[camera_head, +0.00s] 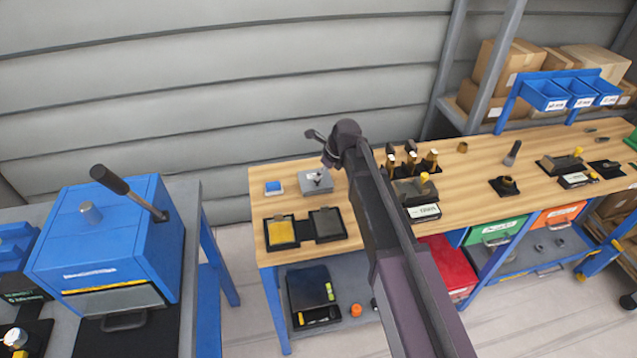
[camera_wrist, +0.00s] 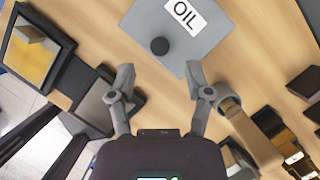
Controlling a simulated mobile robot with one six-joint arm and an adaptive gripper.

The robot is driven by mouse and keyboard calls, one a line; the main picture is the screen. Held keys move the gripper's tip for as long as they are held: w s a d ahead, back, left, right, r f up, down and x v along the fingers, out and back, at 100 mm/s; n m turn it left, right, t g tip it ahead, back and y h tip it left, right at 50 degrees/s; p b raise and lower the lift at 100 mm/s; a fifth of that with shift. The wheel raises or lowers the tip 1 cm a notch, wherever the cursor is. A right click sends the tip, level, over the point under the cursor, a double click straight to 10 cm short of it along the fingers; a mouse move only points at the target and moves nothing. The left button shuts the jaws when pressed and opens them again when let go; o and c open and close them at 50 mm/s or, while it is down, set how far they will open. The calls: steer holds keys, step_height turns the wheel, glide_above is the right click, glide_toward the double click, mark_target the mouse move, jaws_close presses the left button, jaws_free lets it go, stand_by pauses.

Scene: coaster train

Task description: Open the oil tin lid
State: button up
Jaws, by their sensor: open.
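The oil tin (camera_wrist: 205,45) is a flat-topped grey box with a white OIL label and a round dark knob (camera_wrist: 159,46) on its lid. In the head view the tin (camera_head: 307,188) stands on the left part of the wooden bench, and its lid looks shut. My gripper (camera_wrist: 159,73) is open and empty. In the wrist view its fingertips are spread to either side just short of the knob, not touching it. In the head view my gripper (camera_head: 318,150) is above and behind the tin, partly hidden by my arm.
A tray with a yellow pad (camera_head: 281,231) and a dark tray (camera_head: 327,224) lie in front of the tin. Dark tools with brass parts (camera_head: 430,160) stand to the right. The wall is behind the bench (camera_head: 262,205).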

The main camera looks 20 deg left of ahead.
steer(key=shift+b+x, duration=1.45)
steer(key=shift+x, duration=0.45)
jaws_close()
